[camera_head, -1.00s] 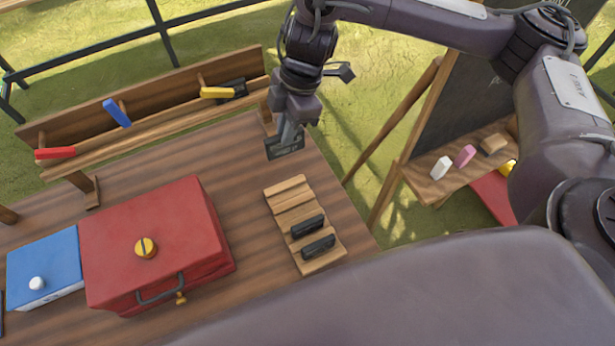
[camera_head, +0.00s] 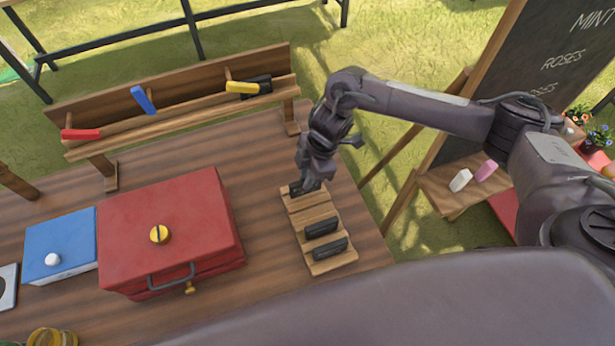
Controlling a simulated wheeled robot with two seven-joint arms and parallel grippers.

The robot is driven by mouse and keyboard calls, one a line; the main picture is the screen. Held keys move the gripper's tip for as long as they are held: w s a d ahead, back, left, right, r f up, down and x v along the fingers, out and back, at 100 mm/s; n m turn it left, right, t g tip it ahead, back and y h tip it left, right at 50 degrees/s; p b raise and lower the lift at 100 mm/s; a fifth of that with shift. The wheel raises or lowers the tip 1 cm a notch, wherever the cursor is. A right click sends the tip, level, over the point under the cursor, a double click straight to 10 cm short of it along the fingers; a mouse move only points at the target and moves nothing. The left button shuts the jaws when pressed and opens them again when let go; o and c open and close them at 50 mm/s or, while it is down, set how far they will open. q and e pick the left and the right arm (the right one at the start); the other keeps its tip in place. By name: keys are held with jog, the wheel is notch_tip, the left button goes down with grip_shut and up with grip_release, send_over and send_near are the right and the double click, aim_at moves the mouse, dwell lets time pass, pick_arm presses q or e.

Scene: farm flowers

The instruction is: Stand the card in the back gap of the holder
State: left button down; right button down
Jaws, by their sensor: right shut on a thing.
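The wooden holder (camera_head: 312,216) lies near the right edge of the table. Two dark cards, one (camera_head: 321,227) behind the other (camera_head: 330,249), stand in its front gaps. My right gripper (camera_head: 308,184) is down at the holder's back end, shut on a dark card (camera_head: 296,188). The card's lower edge is at the back gap, but the gripper partly hides it, so I cannot tell how deep it sits. My left gripper is not in view.
A red box (camera_head: 170,210) with a handle and a blue box (camera_head: 60,245) stand to the left. A wooden rack (camera_head: 180,105) with coloured clips runs along the back. A chalkboard (camera_head: 500,90) stands at right. Bare table lies between red box and holder.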

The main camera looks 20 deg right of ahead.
jog(key=shift+f, duration=0.85)
jog(key=shift+f, duration=0.15)
jog(key=c, duration=1.4)
grip_release()
jog(key=shift+c, duration=0.2)
